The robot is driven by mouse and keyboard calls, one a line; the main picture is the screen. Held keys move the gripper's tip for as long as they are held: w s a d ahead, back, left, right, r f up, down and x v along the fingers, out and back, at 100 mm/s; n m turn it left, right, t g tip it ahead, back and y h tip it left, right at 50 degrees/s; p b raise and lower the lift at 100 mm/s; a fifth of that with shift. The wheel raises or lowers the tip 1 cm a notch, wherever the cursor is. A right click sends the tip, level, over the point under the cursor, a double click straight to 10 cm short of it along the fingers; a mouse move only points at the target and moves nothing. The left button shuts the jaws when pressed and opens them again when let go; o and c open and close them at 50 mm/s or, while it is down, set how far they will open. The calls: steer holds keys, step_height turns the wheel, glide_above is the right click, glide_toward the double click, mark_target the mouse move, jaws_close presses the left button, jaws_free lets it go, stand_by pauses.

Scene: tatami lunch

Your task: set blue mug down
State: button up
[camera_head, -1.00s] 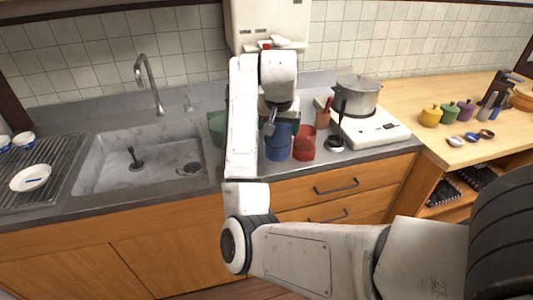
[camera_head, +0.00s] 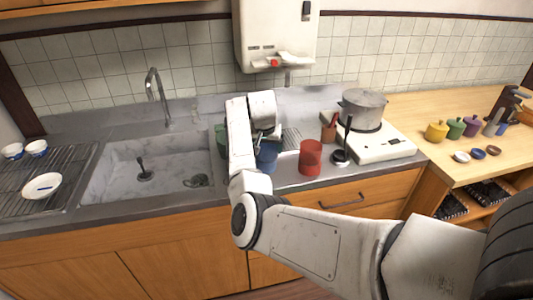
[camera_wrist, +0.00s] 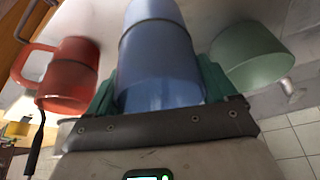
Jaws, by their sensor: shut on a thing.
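The blue mug (camera_head: 266,157) is at my gripper (camera_head: 265,137), over or on the counter between the sink and the red mug, partly hidden by my arm. In the wrist view, my gripper (camera_wrist: 163,85) has its green fingers shut on the sides of the blue mug (camera_wrist: 160,65). I cannot tell whether the mug's base touches the counter. The red mug (camera_head: 311,158) stands to its right with a gap. It also shows left in the wrist view (camera_wrist: 72,75). The green mug (camera_head: 220,138) is mostly hidden behind my arm; the wrist view shows it close by (camera_wrist: 252,55).
The sink (camera_head: 140,172) lies to the left, with a dish rack (camera_head: 60,165) beyond it. A stove (camera_head: 370,145) with a pot (camera_head: 362,108), a black utensil (camera_head: 341,155) and a utensil cup (camera_head: 328,132) are to the right. A white wall unit (camera_head: 275,35) hangs behind my gripper.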

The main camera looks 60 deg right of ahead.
steer(key=shift+f+p, duration=0.45)
steer(key=shift+f, duration=1.05)
steer(key=shift+f, duration=0.2)
steer(key=o, duration=1.2)
steer(key=shift+r, duration=0.15)
steer(key=b+v, duration=0.2)
steer(key=v, duration=1)
steer(key=s+a+f+n, duration=0.4)
steer(key=a+f, duration=0.4)
steer(key=s+a+f+n, duration=0.3)
steer(key=s+a+f, duration=0.1)
steer(key=a+f, duration=0.35)
steer(key=s+a+f+n+y, duration=0.2)
steer(key=s+a+f+n, duration=0.1)
steer(key=s+a, duration=0.4)
steer(key=s+a+f+n+y, duration=0.2)
steer(key=s+a, duration=0.6)
steer(key=a, duration=0.5)
steer(key=shift+s+a+f+n+g, duration=0.25)
steer(key=shift+a+f+n+g, duration=0.05)
steer(key=shift+f+n, duration=0.65)
